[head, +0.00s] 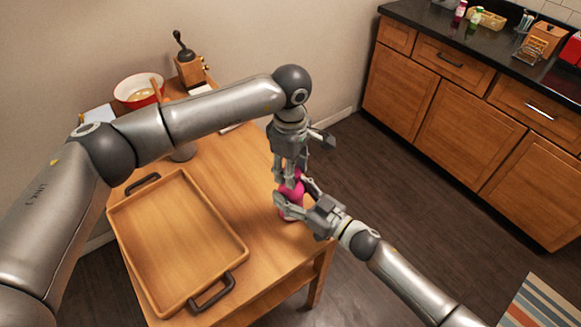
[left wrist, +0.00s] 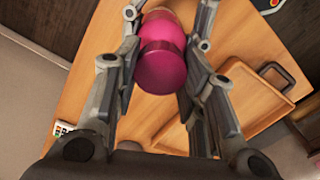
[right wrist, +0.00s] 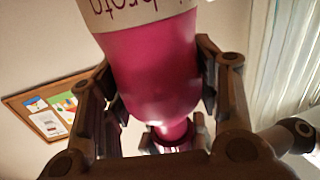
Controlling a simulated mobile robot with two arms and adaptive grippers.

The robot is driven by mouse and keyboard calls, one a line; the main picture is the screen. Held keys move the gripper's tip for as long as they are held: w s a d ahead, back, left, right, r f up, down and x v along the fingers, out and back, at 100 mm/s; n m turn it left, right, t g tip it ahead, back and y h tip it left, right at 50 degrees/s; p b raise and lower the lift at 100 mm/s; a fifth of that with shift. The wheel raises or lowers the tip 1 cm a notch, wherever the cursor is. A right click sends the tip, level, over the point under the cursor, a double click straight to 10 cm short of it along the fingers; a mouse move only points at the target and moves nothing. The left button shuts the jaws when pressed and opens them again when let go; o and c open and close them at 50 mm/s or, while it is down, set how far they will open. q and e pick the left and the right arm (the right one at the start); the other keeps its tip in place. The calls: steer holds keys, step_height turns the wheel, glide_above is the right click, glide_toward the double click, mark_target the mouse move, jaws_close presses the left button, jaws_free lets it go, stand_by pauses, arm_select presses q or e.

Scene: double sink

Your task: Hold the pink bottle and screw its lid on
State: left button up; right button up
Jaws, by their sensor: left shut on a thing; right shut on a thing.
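The pink bottle (head: 292,192) is above the right edge of the wooden table (head: 262,225), with its neck end up; I cannot tell whether its base touches the table. My right gripper (head: 298,200) is shut around its body. The right wrist view shows the bottle (right wrist: 150,75) between the fingers, its pale label upside down in the picture. My left gripper (head: 291,178) points down from above at the bottle's top. In the left wrist view the round pink lid (left wrist: 161,70) sits between its fingers. The lid's seating on the neck is hidden.
An empty wooden tray (head: 180,245) with dark handles takes up the table's front left. A red and white bowl (head: 138,90) and a coffee grinder (head: 189,68) stand at the back. A dark counter (head: 480,45) with jars is at the far right, across open floor.

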arm_select(q)
steer(key=shift+f, duration=0.55)
steer(key=m, duration=1.7)
steer(key=shift+d, duration=0.1)
steer(key=m, duration=0.5)
steer(key=shift+m, duration=0.4)
steer(key=o, duration=0.7)
steer(key=shift+f, duration=0.1)
